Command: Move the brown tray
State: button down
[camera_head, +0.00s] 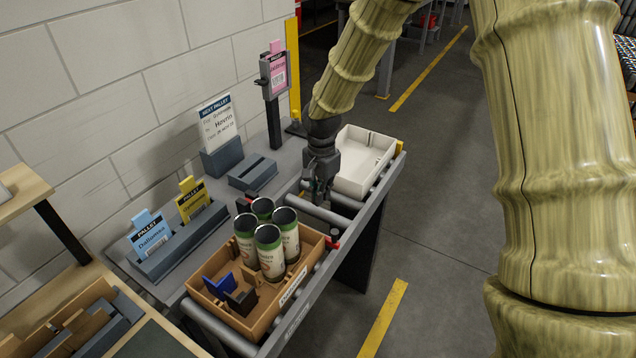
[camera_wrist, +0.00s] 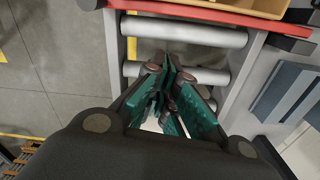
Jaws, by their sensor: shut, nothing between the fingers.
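The brown tray (camera_head: 216,309) sits on the roller conveyor at the lower middle of the head view. Several green-and-cream cans (camera_head: 269,250) stand upright in its back part, and a blue piece and a black piece stand in its front part. A label is on its right wall. My gripper (camera_head: 320,193) points down over the rollers, beyond the tray and apart from it. In the wrist view its teal fingers (camera_wrist: 172,82) are drawn together with nothing held. An edge of the tray (camera_wrist: 228,7) shows at the top there.
A white tray (camera_head: 362,168) stands on the far end of the conveyor, close to my gripper. A red stop bar (camera_wrist: 205,20) lies across between tray and bare rollers (camera_wrist: 185,35). Card holders (camera_head: 180,238) line the wall side; open floor lies right.

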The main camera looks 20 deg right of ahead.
jog(key=a+f+p, duration=0.1)
jog(key=s+a+f+p, duration=0.1)
jog(key=f, duration=0.1)
jog(key=s+a+f+p, duration=0.1)
jog(key=shift+a+f, duration=0.25)
jog(key=shift+f, duration=0.1)
jog(key=shift+a, duration=0.15)
jog(key=shift+f, duration=0.2)
jog(key=shift+s+r, duration=0.1)
